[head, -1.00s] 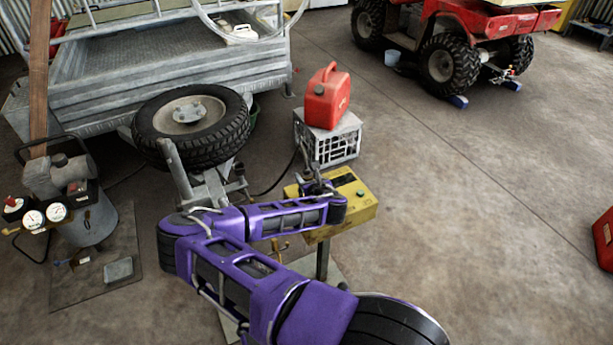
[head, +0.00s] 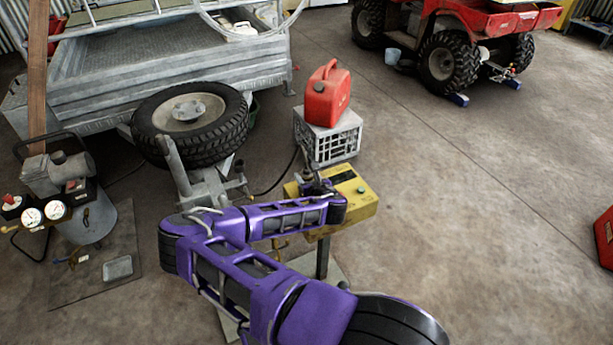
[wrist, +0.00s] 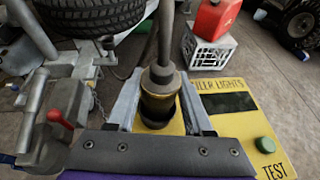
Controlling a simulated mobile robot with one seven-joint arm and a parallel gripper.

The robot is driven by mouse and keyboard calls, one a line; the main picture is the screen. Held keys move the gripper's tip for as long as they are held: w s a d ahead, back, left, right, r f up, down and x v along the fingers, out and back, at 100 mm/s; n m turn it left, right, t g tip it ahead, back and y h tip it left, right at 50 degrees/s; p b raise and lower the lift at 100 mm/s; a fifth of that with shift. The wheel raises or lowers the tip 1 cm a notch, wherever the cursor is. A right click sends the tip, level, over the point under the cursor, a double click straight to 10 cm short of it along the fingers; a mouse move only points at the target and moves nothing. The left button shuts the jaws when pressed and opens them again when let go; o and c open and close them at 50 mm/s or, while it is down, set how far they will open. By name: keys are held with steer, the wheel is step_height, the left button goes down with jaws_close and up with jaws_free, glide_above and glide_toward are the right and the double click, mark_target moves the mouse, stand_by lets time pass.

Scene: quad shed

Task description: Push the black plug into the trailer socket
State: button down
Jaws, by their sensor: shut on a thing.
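The black plug (wrist: 160,76) stands upright between my fingers in the wrist view, with its thick dark cable running up from it. My gripper (wrist: 158,108) is shut on the plug, one pale finger on each side. The plug's lower body looks brassy, with a dark round opening or ring (wrist: 155,124) below it at the yellow test box (wrist: 222,100). I cannot tell whether this is the trailer socket or how deep the plug sits. In the head view, my gripper (head: 314,186) is small and partly hidden over the yellow box (head: 352,200).
A green button (wrist: 265,145) is on the box's right. A red-handled coupling (wrist: 58,118) and chain are at left. A red fuel can (head: 327,94) on a grey crate (head: 330,145) stands behind. The trailer's spare wheel (head: 190,125) is behind left.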

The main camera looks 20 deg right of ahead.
steer(key=shift+f+b, duration=0.4)
steer(key=shift+f, duration=0.6)
jaws_free()
stand_by(0.5)
steer(key=shift+r, duration=0.15)
steer(key=shift+r+p, duration=3.45)
steer(key=shift+r, duration=1)
